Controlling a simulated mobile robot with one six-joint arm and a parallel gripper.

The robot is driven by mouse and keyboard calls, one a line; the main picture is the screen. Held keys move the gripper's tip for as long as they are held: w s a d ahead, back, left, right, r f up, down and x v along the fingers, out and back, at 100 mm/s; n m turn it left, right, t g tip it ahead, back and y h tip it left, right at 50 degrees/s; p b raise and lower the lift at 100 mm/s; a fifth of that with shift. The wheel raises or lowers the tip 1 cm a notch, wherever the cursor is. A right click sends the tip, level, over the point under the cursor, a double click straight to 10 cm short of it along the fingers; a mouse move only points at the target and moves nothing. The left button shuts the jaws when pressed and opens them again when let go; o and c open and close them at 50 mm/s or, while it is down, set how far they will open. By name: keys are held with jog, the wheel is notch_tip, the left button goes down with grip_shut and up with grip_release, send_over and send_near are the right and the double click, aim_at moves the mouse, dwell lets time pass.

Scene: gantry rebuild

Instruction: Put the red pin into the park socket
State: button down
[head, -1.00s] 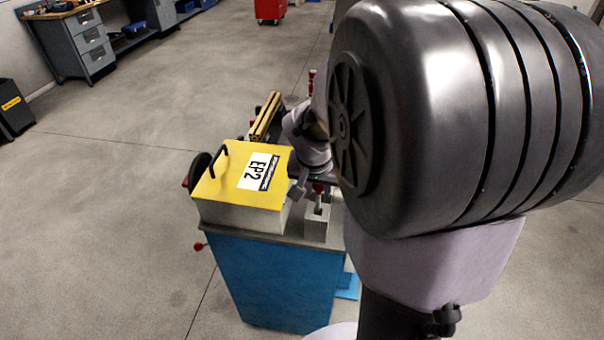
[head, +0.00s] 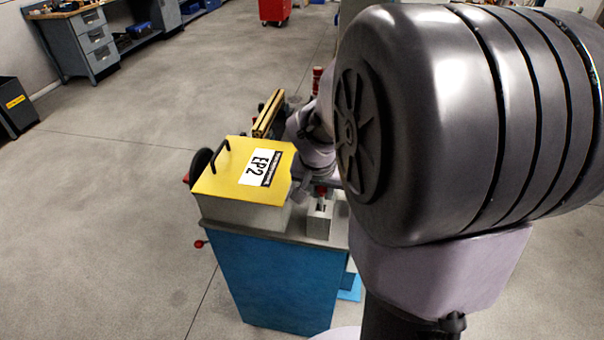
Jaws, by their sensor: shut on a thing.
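The red pin (head: 320,190) shows as a small red head with a grey shank below it. It is at the front right of the blue bench, over a grey block (head: 318,226) with a slot in its top. The block may be the park socket; no label shows. My gripper (head: 318,182) is at the pin's head, shut on it, and partly hidden by my own arm. The shank's lower end meets the slot area; I cannot tell how deep it sits.
A yellow-topped box marked EP2 (head: 243,172) with a black handle stands close left of the block. A brass-coloured rail (head: 268,115) lies behind. A red-topped post (head: 317,76) rises farther back. My arm hides the bench's right side. Open floor lies left.

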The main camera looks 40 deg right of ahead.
jog(key=shift+f, duration=0.1)
jog(key=shift+f+b, duration=0.9)
jog(key=shift+b, duration=0.15)
jog(key=shift+c, duration=2.4)
grip_release()
jog(key=shift+r, duration=0.1)
jog(key=shift+r+p, duration=3.1)
jog(key=shift+r, duration=0.95)
jog(key=shift+f, duration=0.1)
